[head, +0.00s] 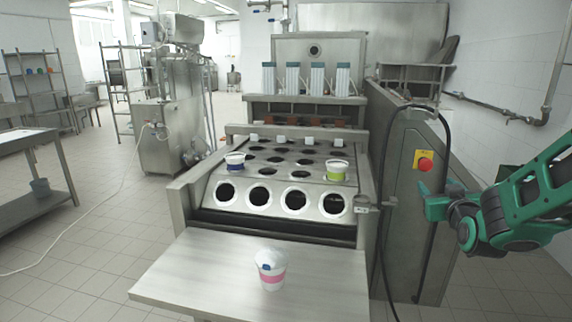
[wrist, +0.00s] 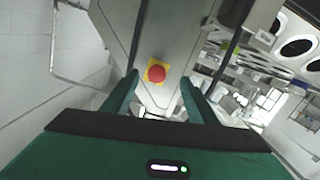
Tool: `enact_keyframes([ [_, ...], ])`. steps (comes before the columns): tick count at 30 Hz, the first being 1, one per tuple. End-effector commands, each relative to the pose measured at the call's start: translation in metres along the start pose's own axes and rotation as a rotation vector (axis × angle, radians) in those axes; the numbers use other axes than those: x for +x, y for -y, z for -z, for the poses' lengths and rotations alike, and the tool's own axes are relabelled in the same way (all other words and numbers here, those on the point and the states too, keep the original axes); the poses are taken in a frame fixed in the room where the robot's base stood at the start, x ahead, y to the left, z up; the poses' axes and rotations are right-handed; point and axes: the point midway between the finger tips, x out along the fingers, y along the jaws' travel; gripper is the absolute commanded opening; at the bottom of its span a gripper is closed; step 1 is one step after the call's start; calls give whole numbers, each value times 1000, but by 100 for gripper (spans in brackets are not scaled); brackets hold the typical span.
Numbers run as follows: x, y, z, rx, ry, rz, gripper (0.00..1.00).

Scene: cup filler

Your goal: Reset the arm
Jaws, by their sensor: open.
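My green arm reaches in from the right edge of the head view. My gripper (head: 432,196) is beside the right side of the cup filler machine (head: 400,165), in front of its side panel. In the wrist view my gripper (wrist: 158,88) shows two green fingers spread apart with nothing between them. Beyond the fingers is the red emergency button (wrist: 157,73) on its yellow plate, which also shows in the head view (head: 425,164). I cannot tell exactly how far the fingertips are from the panel.
A white cup with a pink band (head: 271,270) stands on the front metal table (head: 190,275). A blue-banded cup (head: 236,163) and a green-banded cup (head: 337,171) sit in the holed plate. A black hose (head: 384,200) hangs along the machine's right side.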

Motion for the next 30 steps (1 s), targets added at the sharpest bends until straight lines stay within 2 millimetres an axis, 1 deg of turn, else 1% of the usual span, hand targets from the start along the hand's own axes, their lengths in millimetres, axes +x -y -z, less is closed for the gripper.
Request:
enact_keyframes([
  [5,-21,-9,-37,31,221,17,53],
  [8,-40,-15,-61,57,365,21,53],
  [11,-65,-20,-84,87,509,21,53],
  [14,-95,-24,-104,122,653,19,53],
  [17,-130,-28,-122,161,797,13,53],
  [18,-145,-29,-129,178,855,8,53],
  [20,-168,-30,-137,204,941,3,53],
  [21,-185,-31,-142,223,999,-1,53],
  [23,-211,-31,-148,252,1085,-8,53],
  [24,-228,-31,-150,271,1142,-11,53],
  [26,-253,-30,-153,300,1222,-17,53],
  [27,-269,-29,-155,317,1272,-22,53],
  [30,-302,-26,-155,352,1377,-26,53],
])
